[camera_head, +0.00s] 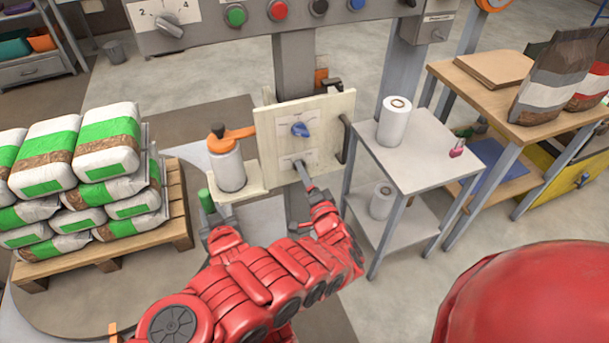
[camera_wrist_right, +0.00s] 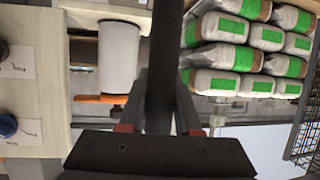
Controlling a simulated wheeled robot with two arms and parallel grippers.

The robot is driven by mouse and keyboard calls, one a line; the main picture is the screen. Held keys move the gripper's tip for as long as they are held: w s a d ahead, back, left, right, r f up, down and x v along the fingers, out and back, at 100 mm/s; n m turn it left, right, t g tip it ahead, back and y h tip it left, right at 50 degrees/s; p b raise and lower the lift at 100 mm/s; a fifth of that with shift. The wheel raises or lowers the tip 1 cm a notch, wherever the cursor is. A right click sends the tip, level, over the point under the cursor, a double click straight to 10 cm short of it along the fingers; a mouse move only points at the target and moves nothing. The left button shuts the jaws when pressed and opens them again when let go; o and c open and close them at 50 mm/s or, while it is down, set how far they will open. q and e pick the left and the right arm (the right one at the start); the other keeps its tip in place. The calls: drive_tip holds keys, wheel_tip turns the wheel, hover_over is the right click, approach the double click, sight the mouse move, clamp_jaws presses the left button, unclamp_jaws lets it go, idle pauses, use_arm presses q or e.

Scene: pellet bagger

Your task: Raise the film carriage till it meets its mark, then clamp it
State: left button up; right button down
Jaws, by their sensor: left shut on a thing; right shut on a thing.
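A cream panel (camera_head: 325,140) with a blue knob (camera_head: 300,129) and two labels stands before a grey post. To its left, a white roll (camera_head: 230,170) with an orange arm (camera_head: 233,139) at its top stands on a cream ledge (camera_head: 243,190). I cannot make out a height mark.
Stacked bags (camera_head: 105,140) sit on a wooden pallet (camera_head: 175,200) at left. A grey stand (camera_head: 430,165) with white rolls is close on the right, beside a wooden table (camera_head: 500,105). A button panel (camera_head: 215,28) spans above. A black handle (camera_head: 344,140) is on the panel's right edge.

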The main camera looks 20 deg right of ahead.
use_arm(q)
drive_tip(key=m, duration=1.2)
drive_tip(key=shift+m, duration=0.3)
drive_tip(key=shift+r, duration=0.1)
idle(0.3)
drive_tip(key=o, duration=1.4)
drive_tip(key=s, duration=1.2)
